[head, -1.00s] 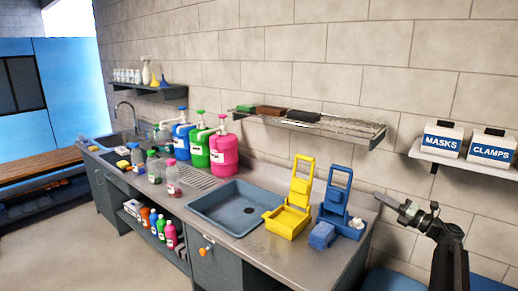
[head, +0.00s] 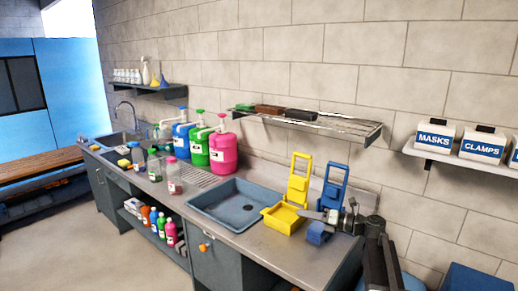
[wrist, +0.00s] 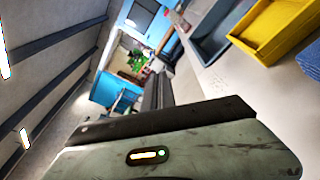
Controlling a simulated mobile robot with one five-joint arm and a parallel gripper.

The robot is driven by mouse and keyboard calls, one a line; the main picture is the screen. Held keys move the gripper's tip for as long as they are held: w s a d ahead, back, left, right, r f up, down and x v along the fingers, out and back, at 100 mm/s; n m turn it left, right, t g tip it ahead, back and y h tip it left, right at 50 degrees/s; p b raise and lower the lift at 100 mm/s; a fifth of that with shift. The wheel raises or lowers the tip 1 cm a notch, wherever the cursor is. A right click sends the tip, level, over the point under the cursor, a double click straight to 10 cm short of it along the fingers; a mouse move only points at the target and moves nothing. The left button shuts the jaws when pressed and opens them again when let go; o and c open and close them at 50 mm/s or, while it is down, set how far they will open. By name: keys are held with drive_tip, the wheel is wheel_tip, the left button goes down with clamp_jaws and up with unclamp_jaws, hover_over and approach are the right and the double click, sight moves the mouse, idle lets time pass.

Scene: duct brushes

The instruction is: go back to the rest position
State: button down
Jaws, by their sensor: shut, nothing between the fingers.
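My gripper (head: 307,214) is at the right end of the counter in the head view, pointing left. It is shut and empty. It overlaps the blue caddy (head: 333,184) and the blue block (head: 318,233) in the picture, hiding part of them; I cannot tell how far apart they are. In the wrist view a dark part of my gripper and its pale housing fill the lower half, and the fingertips are not clear.
The yellow caddy (head: 283,219) stands left of my gripper, beside the sink (head: 237,207). A wire shelf (head: 350,128) with several brushes hangs above. A wall shelf (head: 428,156) with labelled boxes is at right. The floor (head: 90,240) at left is clear.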

drive_tip(key=s+a+f+n+g+h, duration=0.5)
drive_tip(key=s+a+f+n+g, duration=0.1)
drive_tip(key=s+a+f+n, duration=0.75)
drive_tip(key=s+d+f+n+g+h, duration=0.1)
drive_tip(key=s+d+f+n+h, duration=0.3)
drive_tip(key=d+n, duration=0.3)
drive_tip(key=s+d+f+n+g+h, duration=0.1)
drive_tip(key=s+d+f+n+h, duration=0.3)
drive_tip(key=n, duration=0.8)
drive_tip(key=s+d+h, duration=0.1)
drive_tip(key=s+d, duration=0.1)
drive_tip(key=d, duration=0.1)
drive_tip(key=shift+s+h, duration=0.3)
drive_tip(key=shift+s, duration=0.05)
